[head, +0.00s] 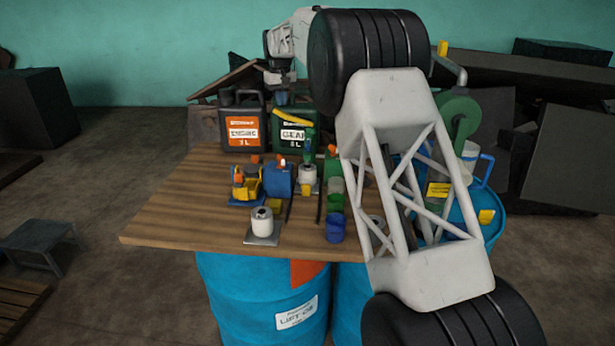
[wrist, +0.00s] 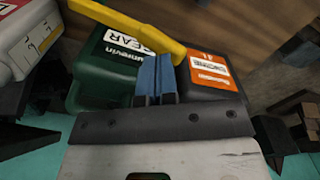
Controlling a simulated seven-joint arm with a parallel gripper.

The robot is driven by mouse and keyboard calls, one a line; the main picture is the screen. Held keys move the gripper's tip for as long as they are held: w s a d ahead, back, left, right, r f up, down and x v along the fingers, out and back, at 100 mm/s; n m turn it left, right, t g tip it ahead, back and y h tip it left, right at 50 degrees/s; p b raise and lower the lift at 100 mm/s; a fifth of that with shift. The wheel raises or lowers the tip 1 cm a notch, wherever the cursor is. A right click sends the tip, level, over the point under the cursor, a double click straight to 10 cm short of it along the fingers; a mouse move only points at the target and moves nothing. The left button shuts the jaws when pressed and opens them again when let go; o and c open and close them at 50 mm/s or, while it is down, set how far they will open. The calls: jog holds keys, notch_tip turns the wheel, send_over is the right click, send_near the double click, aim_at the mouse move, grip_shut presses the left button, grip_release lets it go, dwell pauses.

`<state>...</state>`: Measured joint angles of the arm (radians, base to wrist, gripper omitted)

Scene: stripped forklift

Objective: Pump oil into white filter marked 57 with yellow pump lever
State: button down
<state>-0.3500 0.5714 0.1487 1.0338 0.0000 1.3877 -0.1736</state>
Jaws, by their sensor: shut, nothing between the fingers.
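A white filter (head: 262,222) stands upright on a small plate near the table's front edge; another white cylinder (head: 307,182) stands farther back. I cannot read 57 on either. A yellow bar (head: 293,118), perhaps the pump lever, slants across the front of the green gear-oil can. In the wrist view the yellow bar (wrist: 130,25) runs above and beside my gripper, whose blue fingers (wrist: 155,75) are together and empty. I cannot tell whether they touch it.
The wooden table (head: 170,220) holds a black engine-oil can (head: 243,130), the green gear-oil can (head: 283,140), a yellow device (head: 247,184), a blue box (head: 280,180) and blue cup (head: 335,228). My arm covers much of the right side. The table's front left is clear.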

aim_at(282, 111)
jog(key=shift+f, duration=0.15)
jog(key=shift+f, duration=1.95)
jog(key=shift+r, duration=0.15)
jog(key=shift+r, duration=2)
jog(key=shift+r, duration=2.5)
